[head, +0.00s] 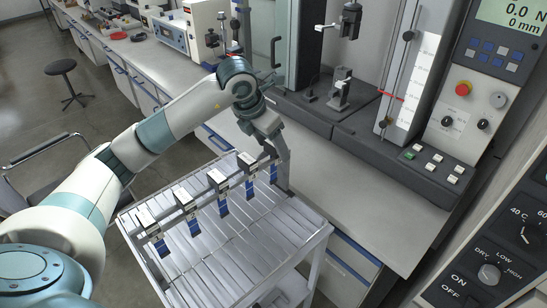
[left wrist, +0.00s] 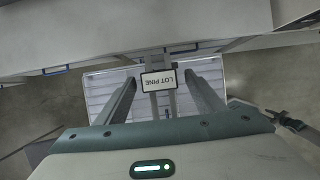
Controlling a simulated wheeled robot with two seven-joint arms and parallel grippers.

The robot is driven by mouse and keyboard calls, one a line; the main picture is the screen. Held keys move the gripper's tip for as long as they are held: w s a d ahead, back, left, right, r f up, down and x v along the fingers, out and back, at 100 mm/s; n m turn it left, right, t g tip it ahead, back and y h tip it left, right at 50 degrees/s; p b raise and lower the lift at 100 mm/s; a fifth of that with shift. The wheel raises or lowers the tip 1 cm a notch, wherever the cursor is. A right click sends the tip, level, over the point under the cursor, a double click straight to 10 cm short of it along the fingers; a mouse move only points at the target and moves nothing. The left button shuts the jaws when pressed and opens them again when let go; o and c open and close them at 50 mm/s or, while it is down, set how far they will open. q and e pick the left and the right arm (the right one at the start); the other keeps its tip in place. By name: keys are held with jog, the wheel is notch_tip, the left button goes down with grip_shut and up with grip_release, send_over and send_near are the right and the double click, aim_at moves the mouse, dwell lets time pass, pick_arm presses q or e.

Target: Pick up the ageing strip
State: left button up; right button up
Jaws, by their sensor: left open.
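Several blue strips hang in a row from clips with pale tops, along a rail over the slatted top of a cart; one strip (head: 223,208) shows near the middle of the row. I cannot tell from looks alone which one is the ageing strip. My left gripper (head: 278,165) points down at the far right end of the row, by the last strip (head: 273,174). In the left wrist view the left gripper (left wrist: 160,76) is open, with a white label reading "LOT PINE" (left wrist: 158,84) between its fingers. The contact is hidden. My right gripper is out of view.
The cart (head: 240,262) has a raised metal rim and bare slats in front of the strips. A grey bench (head: 370,185) with a testing machine (head: 400,100) stands close behind and right. A control panel (head: 490,270) is at lower right. A stool (head: 62,68) and chair stand left.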

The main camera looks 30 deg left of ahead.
pick_arm(q)
jog(key=shift+x, duration=1.15)
jog(key=c, duration=1.2)
